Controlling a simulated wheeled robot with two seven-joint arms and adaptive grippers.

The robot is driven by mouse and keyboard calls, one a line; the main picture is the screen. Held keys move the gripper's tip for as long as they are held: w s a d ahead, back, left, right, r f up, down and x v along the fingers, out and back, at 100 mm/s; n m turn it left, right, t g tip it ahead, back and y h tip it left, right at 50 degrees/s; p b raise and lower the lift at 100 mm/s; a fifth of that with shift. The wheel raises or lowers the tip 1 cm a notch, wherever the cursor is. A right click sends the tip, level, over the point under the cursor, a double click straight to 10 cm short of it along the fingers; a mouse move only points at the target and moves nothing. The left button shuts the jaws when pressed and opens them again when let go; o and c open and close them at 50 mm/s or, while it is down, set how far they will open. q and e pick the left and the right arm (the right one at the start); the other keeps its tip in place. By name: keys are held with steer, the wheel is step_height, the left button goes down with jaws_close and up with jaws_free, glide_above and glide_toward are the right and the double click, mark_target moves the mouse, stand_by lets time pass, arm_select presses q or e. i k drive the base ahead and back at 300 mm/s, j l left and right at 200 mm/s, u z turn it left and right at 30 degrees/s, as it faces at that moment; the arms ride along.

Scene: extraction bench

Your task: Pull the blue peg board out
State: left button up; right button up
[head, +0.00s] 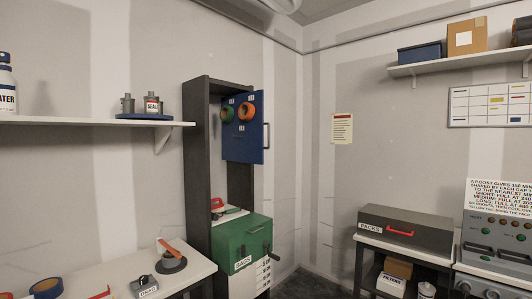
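The blue peg board (243,146) hangs upright in the upper part of a tall dark frame (197,150). It covers the upper part of the frame's right post and its right edge reaches past it. A vertical handle (267,136) is on the board's right edge. A green roll (227,114) and an orange roll (246,111) hang near its top, with small white number labels. Neither of my grippers shows in the head view.
Below the board is a green bin (241,243) labelled BAGS with a dark crank. A white bench (130,281) at left holds a dark disc with an orange strip (171,262) and a blue roll (46,287). A grey PACKS case (405,231) stands at right. Floor between is clear.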

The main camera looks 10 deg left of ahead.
mark_target(243, 141)
steer(key=i+l+u, duration=0.35)
steer(key=i, duration=0.2)
steer(key=i+l+u, duration=0.35)
steer(key=i, duration=0.15)
steer(key=j, duration=0.1)
